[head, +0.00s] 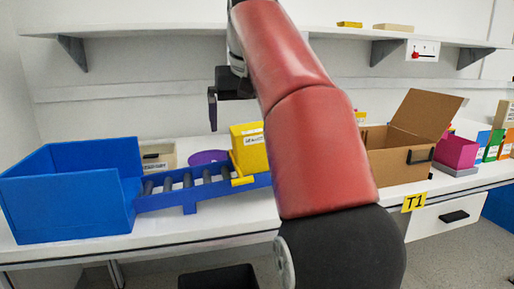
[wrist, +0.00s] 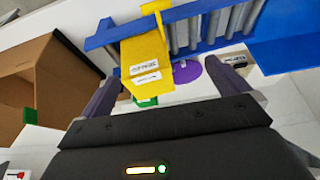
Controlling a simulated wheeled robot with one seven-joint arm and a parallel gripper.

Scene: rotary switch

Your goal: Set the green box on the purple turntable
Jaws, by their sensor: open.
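The purple turntable (head: 205,157) lies behind the blue roller conveyor and looks empty where it shows; it also shows in the wrist view (wrist: 187,72). A green object (wrist: 147,102), possibly the green box, shows in the wrist view, mostly hidden by the yellow box. Another green piece (wrist: 30,115) is by the cardboard box. In the head view, a green box with a label (head: 491,150) stands at the far right. My gripper (head: 214,98) is open and empty, above the counter near the turntable; its two fingers frame the wrist view (wrist: 165,78).
The yellow box (head: 246,150) stands at the conveyor's (head: 190,198) right end. A blue bin (head: 70,205) is at left. An open cardboard box (head: 395,160) and a magenta bin (head: 457,152) are at right. A shelf (head: 180,32) runs above.

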